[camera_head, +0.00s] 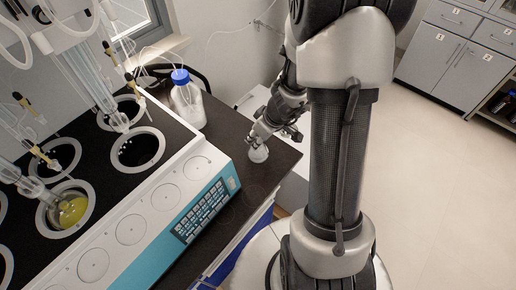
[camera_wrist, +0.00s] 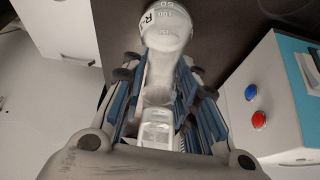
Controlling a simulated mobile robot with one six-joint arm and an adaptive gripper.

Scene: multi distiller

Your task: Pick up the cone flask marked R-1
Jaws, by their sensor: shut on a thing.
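The cone flask marked R-1 (camera_wrist: 166,28) is clear glass. Its wide base with "R-1" and volume marks faces the top of the wrist view, and its neck runs down between my fingers. My gripper (camera_wrist: 163,82) is shut on the flask, with blue-lined fingers on both sides of it. In the head view my gripper (camera_head: 254,139) is above the right end of the dark bench, with the flask (camera_head: 259,154) below its fingers. I cannot tell whether the flask's base touches the bench. My gripper hides part of the flask's upper end.
The multi distiller (camera_head: 140,238), with a blue front panel, stands left of the flask. A blue-capped bottle (camera_head: 187,104) stands behind it on the bench (camera_head: 268,178). Red (camera_wrist: 259,120) and blue (camera_wrist: 251,92) buttons show in the wrist view. Open floor (camera_head: 440,190) lies to the right.

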